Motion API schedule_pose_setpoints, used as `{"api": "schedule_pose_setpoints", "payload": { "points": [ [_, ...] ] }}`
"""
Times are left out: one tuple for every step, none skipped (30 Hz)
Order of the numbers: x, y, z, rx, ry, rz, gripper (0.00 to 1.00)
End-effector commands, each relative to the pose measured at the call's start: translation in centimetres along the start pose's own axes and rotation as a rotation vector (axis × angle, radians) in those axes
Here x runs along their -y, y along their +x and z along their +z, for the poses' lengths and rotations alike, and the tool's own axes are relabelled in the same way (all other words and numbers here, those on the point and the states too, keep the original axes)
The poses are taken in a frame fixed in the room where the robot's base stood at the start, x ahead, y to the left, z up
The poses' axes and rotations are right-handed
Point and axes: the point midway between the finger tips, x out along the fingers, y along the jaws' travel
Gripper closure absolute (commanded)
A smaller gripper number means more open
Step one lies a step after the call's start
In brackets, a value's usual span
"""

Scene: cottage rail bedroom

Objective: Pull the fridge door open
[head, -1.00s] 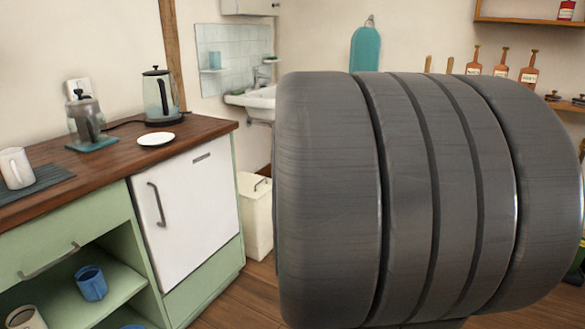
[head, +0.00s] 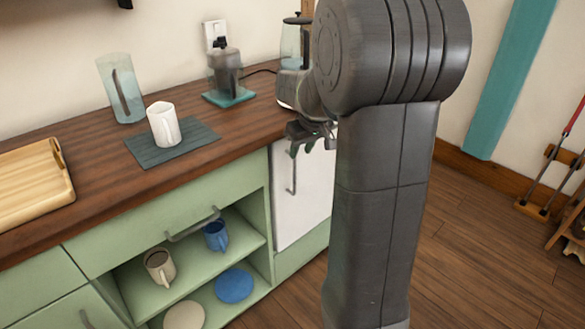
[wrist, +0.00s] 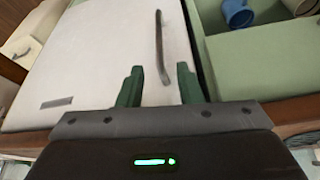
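The fridge is built in under the counter, with a flat white door (head: 308,200) that sits shut between green panels. Its handle (head: 292,174) is a slim, dark grey upright bar on the door's left side. My gripper (head: 312,143) hangs at the counter's front edge, by the top of the door and above the handle. In the wrist view the two green fingers (wrist: 159,84) are spread, with nothing held. The handle (wrist: 160,45) runs toward the gap between them, its near end lined up with that gap. My arm hides the door's right part in the head view.
The wooden counter (head: 80,175) holds a white mug (head: 164,124), a glass jug (head: 120,90), a grinder (head: 225,68) and a wooden tray (head: 35,185). Left of the fridge is an open shelf with a blue mug (head: 215,235).

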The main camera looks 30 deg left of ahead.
Motion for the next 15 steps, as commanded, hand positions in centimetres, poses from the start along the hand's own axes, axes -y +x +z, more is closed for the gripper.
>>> {"api": "schedule_pose_setpoints", "payload": {
  "points": [
    [0.0,1.6,0.2,0.004,0.000,-0.001,0.68],
    [0.0,2.3,0.2,0.004,0.000,-0.002,0.68],
    [0.0,3.2,0.2,0.004,0.000,-0.001,0.68],
    [0.0,3.9,0.2,0.004,0.001,-0.001,0.68],
    [0.0,4.5,0.2,0.004,0.001,-0.001,0.68],
    [0.0,5.3,0.2,0.003,0.001,-0.001,0.68],
    [0.0,5.9,0.2,0.003,0.001,-0.001,0.68],
    [0.0,6.4,0.2,0.003,0.001,-0.001,0.68],
    [0.0,7.0,0.2,0.003,0.001,-0.001,0.68],
    [0.0,7.5,0.2,0.002,0.002,-0.001,0.68],
    [0.0,7.9,0.1,0.002,0.002,0.000,0.68],
    [0.0,8.4,0.1,0.001,0.002,0.000,0.68],
    [0.0,8.7,0.1,0.001,0.002,0.000,0.68],
    [0.0,9.0,0.1,0.001,0.002,0.000,0.68],
    [0.0,9.3,0.1,0.001,0.002,0.000,0.68]
  ]
}}
